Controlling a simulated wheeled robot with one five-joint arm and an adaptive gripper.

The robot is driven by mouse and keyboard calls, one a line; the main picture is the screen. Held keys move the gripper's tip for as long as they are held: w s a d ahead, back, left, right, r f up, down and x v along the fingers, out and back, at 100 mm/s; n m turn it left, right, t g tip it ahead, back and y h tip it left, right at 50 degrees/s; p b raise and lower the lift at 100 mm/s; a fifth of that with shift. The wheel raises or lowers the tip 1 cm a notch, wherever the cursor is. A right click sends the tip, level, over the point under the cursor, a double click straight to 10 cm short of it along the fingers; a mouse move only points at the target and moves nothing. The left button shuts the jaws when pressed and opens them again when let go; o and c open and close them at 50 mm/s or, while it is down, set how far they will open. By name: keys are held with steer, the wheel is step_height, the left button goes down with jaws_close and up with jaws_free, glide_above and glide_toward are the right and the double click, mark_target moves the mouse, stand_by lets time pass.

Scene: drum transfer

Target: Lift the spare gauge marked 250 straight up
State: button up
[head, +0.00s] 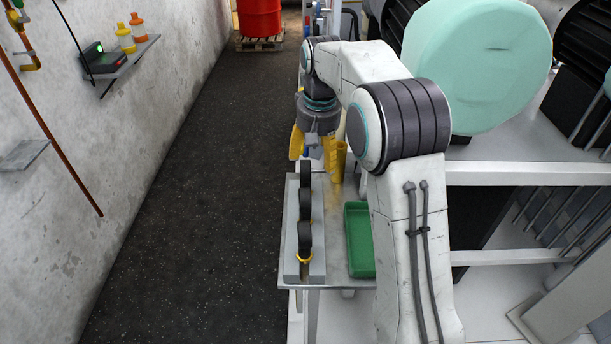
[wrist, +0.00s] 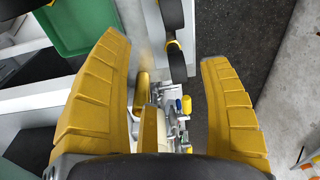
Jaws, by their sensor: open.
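Several dark round gauges stand in a row on a narrow grey rack at the table's left edge: a far one (head: 305,174), a middle one (head: 305,204) and a near one (head: 305,236). The rack's bare top (head: 290,225) shows beside them. No marking is readable, so I cannot tell which is 250. My gripper (head: 313,152) is above the far end of the row, yellow fingers apart and empty. In the wrist view my gripper (wrist: 165,52) is open, with a dark gauge (wrist: 177,62) in the gap between the fingers, and another (wrist: 172,14) beyond.
A green tray (head: 358,262) lies right of the rack; it also shows in the wrist view (wrist: 82,25). A yellow cylinder (head: 340,160) stands right of my gripper. Dark floor (head: 190,210) is clear to the left. A red drum (head: 260,17) stands on a pallet far off.

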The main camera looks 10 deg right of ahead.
mark_target(309, 165)
steer(key=shift+m+g, duration=0.3)
steer(key=shift+g, duration=0.2)
steer(key=w+f, duration=0.6)
steer(key=f, duration=0.1)
steer(key=shift+w+f+p, duration=0.3)
steer(key=shift+w+p, duration=0.05)
steer(key=shift+w+d+f+p, duration=0.15)
steer(key=shift+f+p, duration=0.1)
steer(key=shift+f, duration=1.05)
steer(key=shift+w+a+f+p, duration=0.1)
steer(key=shift+f+p, duration=0.2)
steer(key=shift+f, duration=0.95)
steer(key=shift+w+d+f+p, duration=0.15)
steer(key=shift+f+p, duration=0.1)
steer(key=shift+f, duration=1.05)
steer(key=shift+a, duration=0.1)
jaws_close()
